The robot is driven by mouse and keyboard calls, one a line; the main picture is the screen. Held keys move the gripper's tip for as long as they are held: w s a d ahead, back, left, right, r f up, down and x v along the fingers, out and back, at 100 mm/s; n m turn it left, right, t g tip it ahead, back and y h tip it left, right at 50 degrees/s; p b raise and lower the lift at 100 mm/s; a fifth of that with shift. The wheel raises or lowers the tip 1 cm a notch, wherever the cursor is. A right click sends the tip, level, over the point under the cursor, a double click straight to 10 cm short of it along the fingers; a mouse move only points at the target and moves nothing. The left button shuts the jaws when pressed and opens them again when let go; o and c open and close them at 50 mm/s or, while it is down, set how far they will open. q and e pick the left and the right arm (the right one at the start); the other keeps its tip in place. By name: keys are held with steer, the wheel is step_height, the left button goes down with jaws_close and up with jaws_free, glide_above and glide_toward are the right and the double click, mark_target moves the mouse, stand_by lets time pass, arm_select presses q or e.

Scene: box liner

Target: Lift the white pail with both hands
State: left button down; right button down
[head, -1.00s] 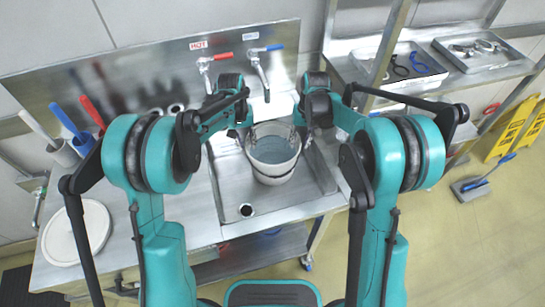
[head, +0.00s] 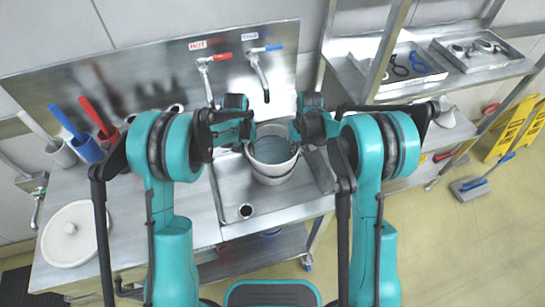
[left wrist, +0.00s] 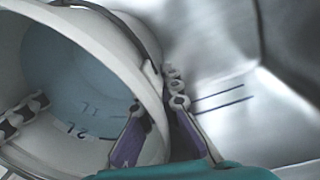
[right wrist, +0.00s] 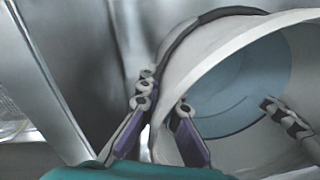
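The white pail (head: 272,160) stands in the sink basin with bluish water in it. Volume marks show on its inner wall in the left wrist view (left wrist: 90,110). My left gripper (left wrist: 158,106) straddles the pail's rim on the left side, one finger inside and one outside, with gaps visible beside the wall. My right gripper (right wrist: 163,102) straddles the opposite rim the same way, fingers apart. Both look open, not clamped. In the head view my arms partly cover both grippers. The pail's bottom is hidden in the wrist views.
The steel sink (head: 232,195) surrounds the pail, with hot and cold taps (head: 258,70) behind it. A round white lid (head: 75,233) lies on the left counter near brush holders (head: 88,150). Shelves with trays (head: 400,65) stand right. A yellow floor sign (head: 515,130) is far right.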

arm_select(q)
steer(key=shift+w+r, duration=0.1)
steer(key=shift+r, duration=0.15)
arm_select(e)
steer(key=shift+r, duration=0.25)
